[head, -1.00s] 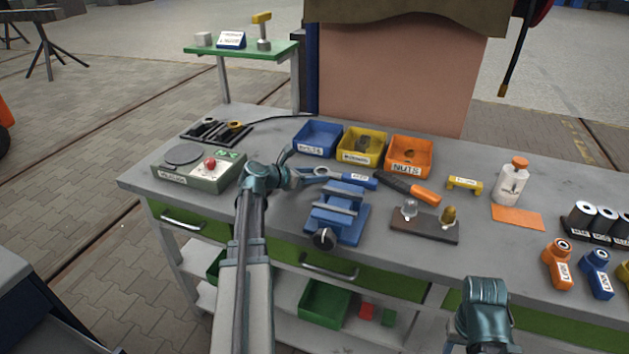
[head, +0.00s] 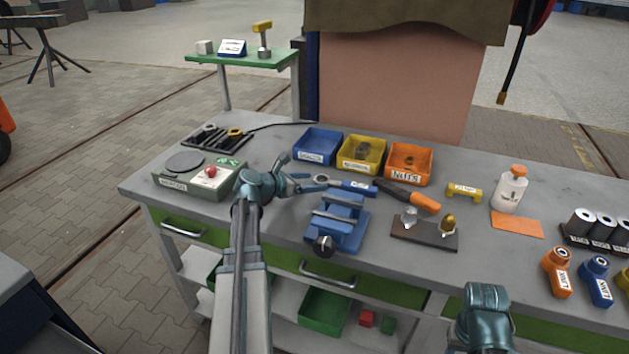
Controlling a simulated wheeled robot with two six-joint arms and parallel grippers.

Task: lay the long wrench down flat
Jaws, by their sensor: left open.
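The long wrench (head: 352,186) has a blue handle with a white label and a steel ring end pointing left. It appears to lie flat on the bench, behind the blue vise (head: 338,220) and in front of the bins. My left gripper (head: 303,174) is open just left of the ring end, one finger toward the blue bin and the other near the ring. Whether that finger touches the ring, I cannot tell. My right gripper (head: 485,318) is low at the front edge of the bench, away from the wrench; its fingertips are not clear.
Blue (head: 317,146), yellow (head: 361,154) and orange (head: 409,164) bins stand behind the wrench. An orange-handled tool (head: 408,195) lies close to its right end. A grey-green box (head: 196,179) is left of my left gripper. A dark block (head: 425,232) sits right of the vise.

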